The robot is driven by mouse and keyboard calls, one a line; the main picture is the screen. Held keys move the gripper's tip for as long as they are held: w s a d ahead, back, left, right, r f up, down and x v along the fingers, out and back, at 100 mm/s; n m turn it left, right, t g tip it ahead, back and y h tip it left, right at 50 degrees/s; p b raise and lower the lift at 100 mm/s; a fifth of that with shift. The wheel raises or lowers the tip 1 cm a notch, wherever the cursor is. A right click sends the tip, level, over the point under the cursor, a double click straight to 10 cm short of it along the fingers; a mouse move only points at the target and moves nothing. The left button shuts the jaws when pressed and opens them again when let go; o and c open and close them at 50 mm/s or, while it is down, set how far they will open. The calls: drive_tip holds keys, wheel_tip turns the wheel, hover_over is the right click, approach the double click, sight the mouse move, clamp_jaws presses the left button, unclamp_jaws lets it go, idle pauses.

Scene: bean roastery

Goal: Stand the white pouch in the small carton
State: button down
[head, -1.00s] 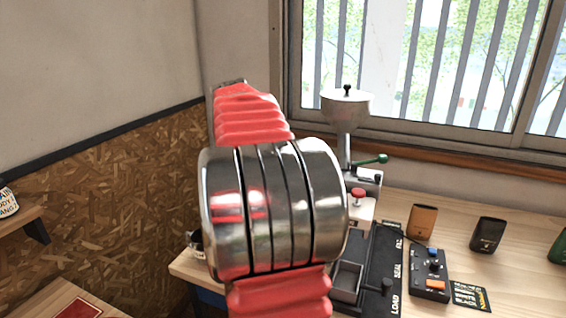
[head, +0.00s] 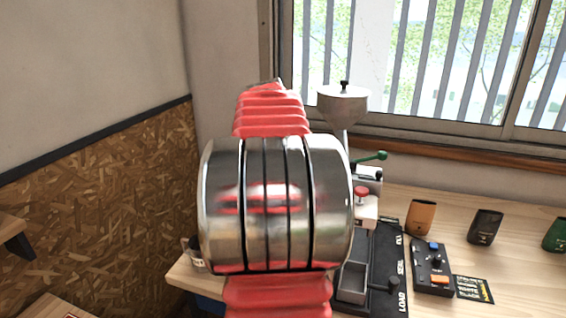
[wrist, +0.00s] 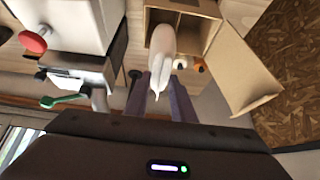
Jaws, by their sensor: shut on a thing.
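In the wrist view my gripper (wrist: 160,88) is shut on the white pouch (wrist: 163,50), which sits between its two grey fingers. The open cardboard carton (wrist: 207,28) shows beyond the pouch, with its flap (wrist: 245,75) folded out to the right and a divider inside. The pouch overlaps the carton's left side in the picture; I cannot tell whether it is inside or in front. In the head view my arm fills the middle, and the gripper, white pouch and carton are hidden.
A steel-hopper machine (head: 343,110) with a green lever stands behind my arm.

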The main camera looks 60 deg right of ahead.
drive_tip(key=shift+s+f, duration=0.1)
drive_tip(key=shift+f, duration=7.6)
drive_tip(key=c, duration=1.4)
unclamp_jaws()
drive_tip(key=shift+o, duration=0.2)
drive_tip(key=shift+o, duration=1.3)
